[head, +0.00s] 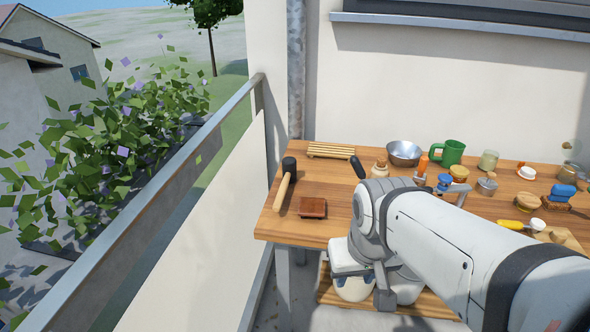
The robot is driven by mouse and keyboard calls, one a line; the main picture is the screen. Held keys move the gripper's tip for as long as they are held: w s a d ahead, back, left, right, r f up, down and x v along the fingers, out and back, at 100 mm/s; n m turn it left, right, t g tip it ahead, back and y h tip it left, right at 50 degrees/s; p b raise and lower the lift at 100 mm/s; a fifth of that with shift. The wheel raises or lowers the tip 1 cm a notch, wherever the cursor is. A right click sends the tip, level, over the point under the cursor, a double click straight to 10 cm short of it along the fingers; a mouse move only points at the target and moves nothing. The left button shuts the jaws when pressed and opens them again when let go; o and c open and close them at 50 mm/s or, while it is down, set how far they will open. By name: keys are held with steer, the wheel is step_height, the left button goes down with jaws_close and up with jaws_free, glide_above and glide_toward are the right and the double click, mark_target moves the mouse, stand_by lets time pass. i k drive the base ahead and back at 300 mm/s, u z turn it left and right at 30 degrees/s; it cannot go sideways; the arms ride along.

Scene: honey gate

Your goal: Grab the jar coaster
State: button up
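A small square reddish-brown piece (312,208) lies flat near the front left of the wooden table (275,229). It may be the jar coaster, but I cannot tell for sure. A slatted light-wood rack (331,150) lies at the back left edge. My white arm comes in from the lower right and crosses the front of the table. Its lower links hang by the front edge. I cannot make out my gripper or its fingers. The arm hides part of the table's front.
A mallet (287,178) lies left of the brown piece. A metal bowl (404,153), a green mug (452,152) and several jars crowd the back and right. A yellow-handled tool (512,225) lies at right. A railing (170,170) runs along the left.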

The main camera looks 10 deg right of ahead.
mark_target(307, 205)
steer(key=i, duration=0.9)
steer(key=u, duration=0.05)
